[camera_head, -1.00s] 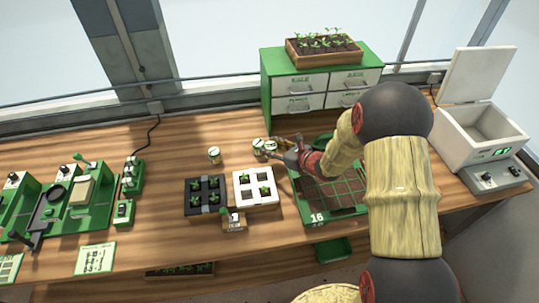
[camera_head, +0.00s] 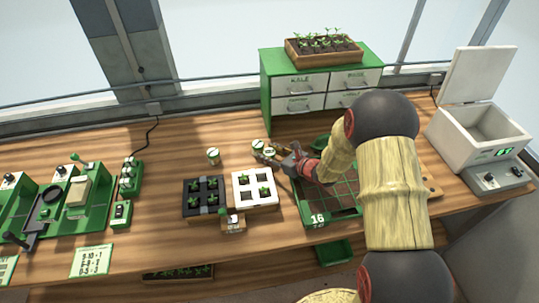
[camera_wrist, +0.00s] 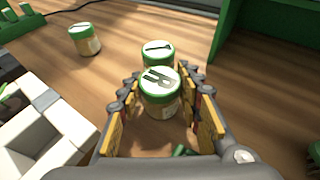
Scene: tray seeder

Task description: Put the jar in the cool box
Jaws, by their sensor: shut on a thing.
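A small cream jar with a green-rimmed, marked lid (camera_wrist: 160,88) stands between my gripper's fingers (camera_wrist: 162,100) in the wrist view. My gripper (camera_head: 275,155) is shut on this jar (camera_head: 269,152). A second similar jar (camera_wrist: 157,54) is just beyond it, close or touching. A third jar (camera_wrist: 84,39) stands apart to the left, and it also shows in the head view (camera_head: 213,156). The white cool box (camera_head: 462,142) is at the far right with its lid (camera_head: 476,75) raised and its inside showing. The held jar's lower part is partly hidden.
A white seedling tray (camera_head: 240,201) and a black one (camera_head: 190,212) are left of my gripper. A green tray marked 16 (camera_head: 318,221) lies under my arm. A green drawer cabinet (camera_head: 268,95) stands behind. Green machines (camera_head: 95,215) fill the left side.

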